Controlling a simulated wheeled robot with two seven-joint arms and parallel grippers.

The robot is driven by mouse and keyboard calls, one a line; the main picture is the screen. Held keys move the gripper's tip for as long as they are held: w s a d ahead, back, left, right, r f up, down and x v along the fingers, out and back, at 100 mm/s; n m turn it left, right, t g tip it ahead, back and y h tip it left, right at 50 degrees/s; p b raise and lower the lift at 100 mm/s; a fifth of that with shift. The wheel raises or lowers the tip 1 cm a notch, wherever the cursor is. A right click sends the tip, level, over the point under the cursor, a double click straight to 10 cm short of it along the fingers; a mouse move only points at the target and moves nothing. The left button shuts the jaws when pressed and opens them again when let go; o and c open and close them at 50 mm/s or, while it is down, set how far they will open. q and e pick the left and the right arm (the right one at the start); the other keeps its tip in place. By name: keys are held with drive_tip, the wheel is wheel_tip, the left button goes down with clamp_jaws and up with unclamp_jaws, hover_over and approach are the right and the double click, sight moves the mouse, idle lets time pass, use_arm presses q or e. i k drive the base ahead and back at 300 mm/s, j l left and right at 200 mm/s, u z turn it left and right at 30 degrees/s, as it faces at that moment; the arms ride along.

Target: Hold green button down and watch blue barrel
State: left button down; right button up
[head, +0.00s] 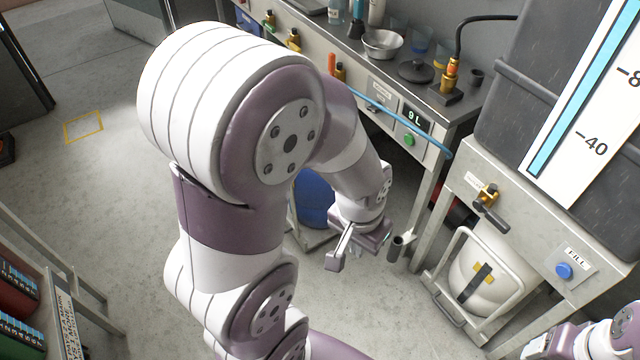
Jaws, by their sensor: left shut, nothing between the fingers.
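The green button (409,140) is on the front panel of the metal bench, just below a small display (415,116) reading 9 L. The blue barrel (314,198) stands on the floor under the bench, partly hidden behind my left arm. My left gripper (346,256) is shut and empty. It hangs in front of the barrel, below and to the left of the green button, and does not touch the button. Part of my right arm and its gripper (540,346) shows at the bottom right corner; its fingers are not clear.
A metal bowl (382,44), a black lid (415,71) and a brass fitting (449,78) with a black hose are on the bench. A light blue hose (400,118) crosses its front. At right are a blue FILL button (564,271) and a white container (485,275). The left floor is mostly clear.

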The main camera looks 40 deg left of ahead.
sight(409, 140)
drive_tip(key=u, duration=1.65)
drive_tip(key=i+l, duration=0.95)
drive_tip(key=l, duration=0.15)
